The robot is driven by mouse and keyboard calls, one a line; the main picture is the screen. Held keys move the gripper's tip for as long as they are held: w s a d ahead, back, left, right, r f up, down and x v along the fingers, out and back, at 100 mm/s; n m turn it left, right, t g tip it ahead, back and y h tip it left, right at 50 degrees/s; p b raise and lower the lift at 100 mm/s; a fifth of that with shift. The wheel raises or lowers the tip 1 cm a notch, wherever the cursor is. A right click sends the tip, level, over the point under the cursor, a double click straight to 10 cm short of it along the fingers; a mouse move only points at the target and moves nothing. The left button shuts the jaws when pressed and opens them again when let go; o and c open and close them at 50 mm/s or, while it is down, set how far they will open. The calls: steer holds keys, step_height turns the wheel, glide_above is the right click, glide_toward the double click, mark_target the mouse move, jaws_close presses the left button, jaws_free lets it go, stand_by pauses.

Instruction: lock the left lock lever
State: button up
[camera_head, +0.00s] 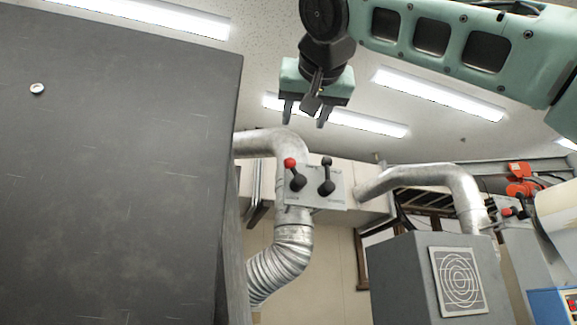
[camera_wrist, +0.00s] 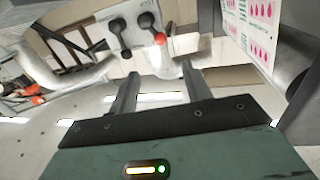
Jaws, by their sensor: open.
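Two lock levers stand on a light grey plate (camera_head: 335,192) in the head view. The left lock lever (camera_head: 291,165) has a red knob and leans slightly up and left from its black base. The right lever (camera_head: 327,164) has a black knob and points nearly straight up. My gripper (camera_head: 305,122) is open and empty, above the levers in the picture and apart from them. In the wrist view the scene appears upside down; the red knob (camera_wrist: 160,38) lies beyond and between my open fingers (camera_wrist: 160,78), with the black-knobbed lever (camera_wrist: 126,52) to its left.
A large dark panel (camera_head: 110,170) fills the left of the head view. Silver ducts (camera_head: 283,265) run behind and below the lever plate. A grey cabinet (camera_head: 405,275) stands at lower right. In the wrist view, a sheet with pink drop marks (camera_wrist: 250,30) is at upper right.

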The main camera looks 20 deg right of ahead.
mark_target(291, 161)
steer(key=w+d+p, duration=0.1)
steer(key=w+p, duration=0.1)
steer(key=w, duration=0.3)
steer(key=w+d+p, duration=0.1)
steer(key=w+p, duration=0.1)
steer(key=w, duration=0.3)
steer(key=w+p, duration=0.2)
steer(key=w, duration=0.3)
steer(key=shift+w+d+r, duration=0.2)
steer(key=shift+w+d, duration=0.05)
steer(key=shift+d, duration=0.15)
steer(key=shift+w+d+f+p, duration=0.1)
steer(key=shift+w+f+p, duration=0.1)
steer(key=shift+w+p, duration=0.35)
steer(key=shift+w, duration=0.1)
steer(key=c, duration=1)
